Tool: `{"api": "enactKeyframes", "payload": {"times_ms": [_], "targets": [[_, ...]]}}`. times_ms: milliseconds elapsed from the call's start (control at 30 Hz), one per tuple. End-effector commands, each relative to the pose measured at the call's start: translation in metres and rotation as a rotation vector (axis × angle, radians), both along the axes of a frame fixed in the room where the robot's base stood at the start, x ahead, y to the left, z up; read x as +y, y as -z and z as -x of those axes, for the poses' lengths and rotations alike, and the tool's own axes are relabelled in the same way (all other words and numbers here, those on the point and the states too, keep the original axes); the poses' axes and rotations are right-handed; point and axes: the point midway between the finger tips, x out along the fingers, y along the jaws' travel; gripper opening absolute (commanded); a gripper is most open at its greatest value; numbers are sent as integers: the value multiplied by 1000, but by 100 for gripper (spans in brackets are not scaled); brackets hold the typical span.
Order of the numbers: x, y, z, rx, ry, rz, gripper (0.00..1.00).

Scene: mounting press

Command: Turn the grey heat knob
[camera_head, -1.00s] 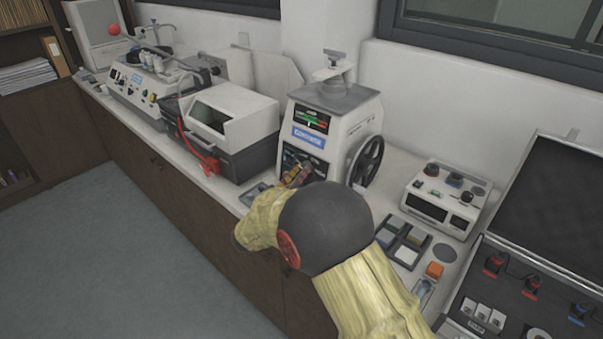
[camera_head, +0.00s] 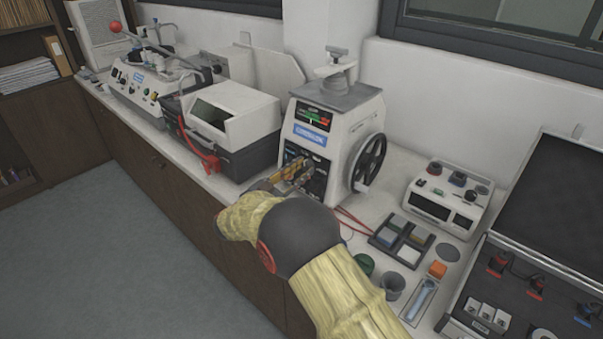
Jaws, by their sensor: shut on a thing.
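The mounting press (camera_head: 318,122) stands on the bench in the middle of the picture, white with a grey top, a blue label and a black handwheel on its right side. Its dark lower front panel (camera_head: 318,180) faces my arm. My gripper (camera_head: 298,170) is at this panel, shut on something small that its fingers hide. By its place this appears to be the grey heat knob, but I cannot make out the knob itself. My yellow and black arm covers the bench below the panel.
A white and black machine (camera_head: 225,125) with a red handle stands close on the left. On the right are a sample tray (camera_head: 402,238), a white control box (camera_head: 445,198) and an open black case (camera_head: 520,270). Small cups (camera_head: 392,287) stand near my forearm.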

Motion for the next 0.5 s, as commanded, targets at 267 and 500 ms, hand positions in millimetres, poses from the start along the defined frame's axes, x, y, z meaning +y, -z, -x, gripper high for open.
{"api": "enactKeyframes", "payload": {"times_ms": [267,500], "targets": [[2,1,-2,-179,46,-184,1],[3,0,-3,-337,87,-341,1]]}}
